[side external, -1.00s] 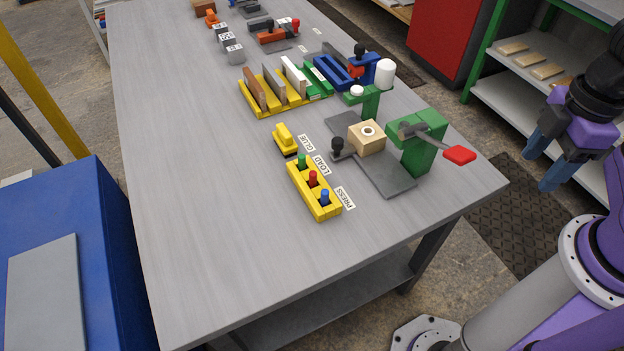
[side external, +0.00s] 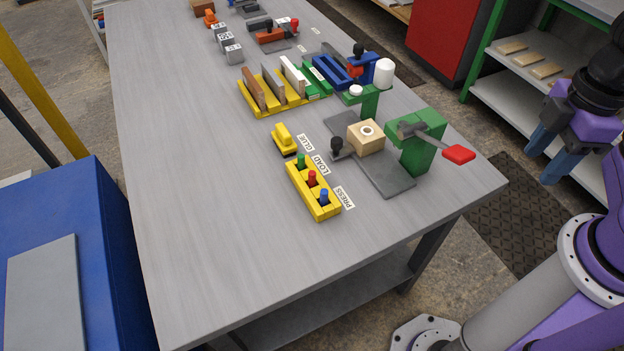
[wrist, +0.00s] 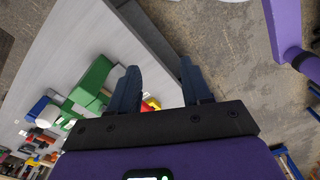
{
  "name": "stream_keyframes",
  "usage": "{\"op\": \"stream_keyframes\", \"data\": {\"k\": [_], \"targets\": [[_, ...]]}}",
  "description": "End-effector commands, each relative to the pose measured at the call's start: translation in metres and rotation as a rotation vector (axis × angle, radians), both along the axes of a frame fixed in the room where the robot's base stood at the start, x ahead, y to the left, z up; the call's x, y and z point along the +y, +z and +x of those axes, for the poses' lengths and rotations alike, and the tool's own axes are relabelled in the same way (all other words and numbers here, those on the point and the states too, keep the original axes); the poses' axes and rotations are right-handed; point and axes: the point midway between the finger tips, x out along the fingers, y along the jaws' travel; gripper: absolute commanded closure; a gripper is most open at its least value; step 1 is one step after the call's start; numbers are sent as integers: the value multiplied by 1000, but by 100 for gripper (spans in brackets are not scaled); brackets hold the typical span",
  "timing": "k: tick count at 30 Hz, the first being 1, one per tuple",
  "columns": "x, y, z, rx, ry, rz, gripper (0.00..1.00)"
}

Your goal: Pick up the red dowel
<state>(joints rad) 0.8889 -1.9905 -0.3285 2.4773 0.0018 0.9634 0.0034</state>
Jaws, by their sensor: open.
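The red dowel (side external: 312,178) stands upright in the middle slot of a yellow holder (side external: 328,212), between a green dowel (side external: 301,160) and a blue dowel (side external: 324,196). My gripper (side external: 541,160) is open and empty, off the right edge of the table and well apart from the holder. In the wrist view my gripper (wrist: 160,88) shows its two blue fingers spread, with the table's edge and floor beyond. I cannot make out the red dowel in the wrist view.
On the grey table (side external: 210,220), a green press with a red-tipped lever (side external: 458,154) and a wooden block (side external: 366,138) stand right of the holder. A yellow block (side external: 285,138) lies behind it, near a yellow rack (side external: 262,106). The table's front left is clear.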

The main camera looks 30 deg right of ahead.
Motion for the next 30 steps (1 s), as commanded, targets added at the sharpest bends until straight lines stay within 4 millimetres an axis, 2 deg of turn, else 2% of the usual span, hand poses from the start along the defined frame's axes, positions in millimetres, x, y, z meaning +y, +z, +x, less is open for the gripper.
{"op": "stream_keyframes", "data": {"k": [6,11,17,23,30], "targets": [[1,44,1,-6,9,3,52],[12,34,25,-59,166,-111,52],[34,29,57,-139,397,-263,52],[75,28,92,-240,696,-465,52],[142,30,119,-358,1058,-721,52]]}}
